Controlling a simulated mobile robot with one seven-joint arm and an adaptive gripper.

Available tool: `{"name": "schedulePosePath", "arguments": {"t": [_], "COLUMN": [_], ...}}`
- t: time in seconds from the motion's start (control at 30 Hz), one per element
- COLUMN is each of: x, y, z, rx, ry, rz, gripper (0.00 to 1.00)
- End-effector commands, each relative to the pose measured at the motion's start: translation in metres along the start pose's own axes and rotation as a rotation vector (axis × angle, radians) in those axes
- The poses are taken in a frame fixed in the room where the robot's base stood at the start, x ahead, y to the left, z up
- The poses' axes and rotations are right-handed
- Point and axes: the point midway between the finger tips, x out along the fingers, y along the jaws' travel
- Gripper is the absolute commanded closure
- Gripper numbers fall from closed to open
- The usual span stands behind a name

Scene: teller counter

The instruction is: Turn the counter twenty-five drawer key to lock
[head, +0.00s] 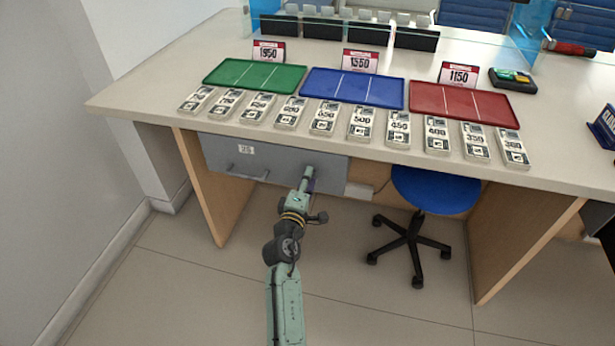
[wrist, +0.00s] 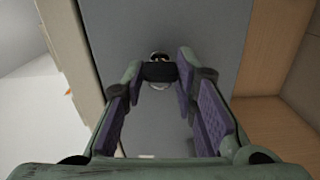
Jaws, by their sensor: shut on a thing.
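The grey drawer (head: 225,155) hangs under the left part of the counter. It carries a white label (head: 246,149) reading 25 and a bar handle (head: 246,174), and it looks closed. My gripper (head: 307,172) is at the right part of the drawer front and hides the lock in the head view. In the wrist view my gripper (wrist: 160,75) has its fingertips closed around the dark head of the key (wrist: 160,72). How far the key is turned cannot be told.
The counter top (head: 130,98) overhangs the drawer. Several banknote bundles lie along its front edge, before a green tray (head: 255,76), a blue tray (head: 353,88) and a red tray (head: 460,102). A blue swivel stool (head: 434,192) stands under the counter, right of my arm.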

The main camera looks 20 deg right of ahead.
Motion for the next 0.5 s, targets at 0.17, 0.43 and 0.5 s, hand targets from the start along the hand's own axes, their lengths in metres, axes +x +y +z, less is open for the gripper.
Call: {"name": "schedulePosePath", "arguments": {"t": [0.17, 0.43, 0.5], "x": [0.0000, 0.0001, 0.0001], "y": [0.0004, -0.0002, -0.0002], "z": [0.0000, 0.0003, 0.0003], "rx": [-0.053, -0.079, -0.079], "ry": [0.000, 0.000, 0.000], "rz": [0.000, 0.001, 0.001], "gripper": [1.00, 1.00, 1.00]}}
